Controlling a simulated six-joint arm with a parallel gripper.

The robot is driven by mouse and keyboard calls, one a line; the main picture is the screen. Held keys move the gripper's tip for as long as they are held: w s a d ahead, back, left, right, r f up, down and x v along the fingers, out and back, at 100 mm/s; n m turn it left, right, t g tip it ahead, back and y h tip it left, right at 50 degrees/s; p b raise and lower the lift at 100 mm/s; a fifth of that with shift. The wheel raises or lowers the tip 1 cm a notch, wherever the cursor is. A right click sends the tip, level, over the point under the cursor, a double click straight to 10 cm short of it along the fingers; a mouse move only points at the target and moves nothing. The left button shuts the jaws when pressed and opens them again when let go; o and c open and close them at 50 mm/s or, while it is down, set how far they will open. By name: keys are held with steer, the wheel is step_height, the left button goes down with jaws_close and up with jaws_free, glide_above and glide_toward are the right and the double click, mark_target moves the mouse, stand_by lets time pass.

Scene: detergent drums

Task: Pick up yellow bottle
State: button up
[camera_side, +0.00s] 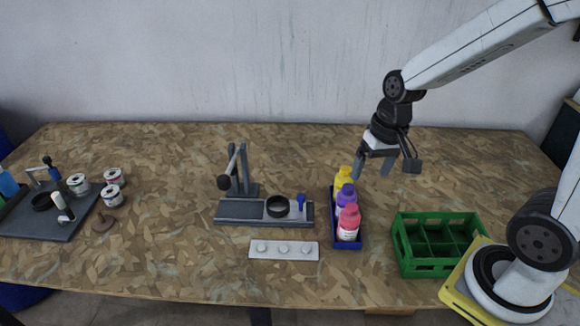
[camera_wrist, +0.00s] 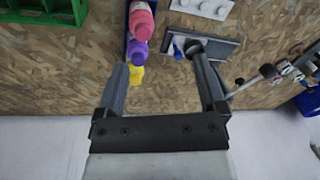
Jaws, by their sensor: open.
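The yellow bottle (camera_side: 343,178) stands at the far end of a narrow blue tray (camera_side: 333,232), behind a purple bottle (camera_side: 346,197) and a pink bottle (camera_side: 349,223). My gripper (camera_side: 372,170) is open and empty, above the table, just right of and behind the yellow bottle. In the wrist view my gripper (camera_wrist: 167,80) has its fingers spread wide. The yellow bottle (camera_wrist: 137,74) is there beside the left finger, partly hidden by it, with the purple bottle (camera_wrist: 138,52) and pink bottle (camera_wrist: 141,22) beyond.
A green divided crate (camera_side: 437,245) stands right of the tray. A grey lever stand (camera_side: 262,210) with a black ring is left of it, and a white plate with knobs (camera_side: 284,249) lies in front. A dark tray with several jars (camera_side: 60,215) is at far left. The back of the table is clear.

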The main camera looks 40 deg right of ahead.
steer(key=w+d+m+t+y, duration=0.4)
steer(key=w+d+m+y, duration=0.15)
steer(key=d+m, duration=0.5)
steer(key=w+d+m+t+y, duration=0.4)
steer(key=w+d+m, duration=0.2)
steer(key=d+m, duration=0.45)
glide_toward(344, 182)
step_height(344, 182, down, 3)
steer(key=w, duration=0.3)
steer(key=shift+s+d+r+g+h, duration=0.1)
steer(key=shift+s+r+g+h, duration=0.1)
steer(key=shift+g+h, duration=0.1)
steer(key=shift+w, duration=0.15)
steer(key=shift+x, duration=3.8)
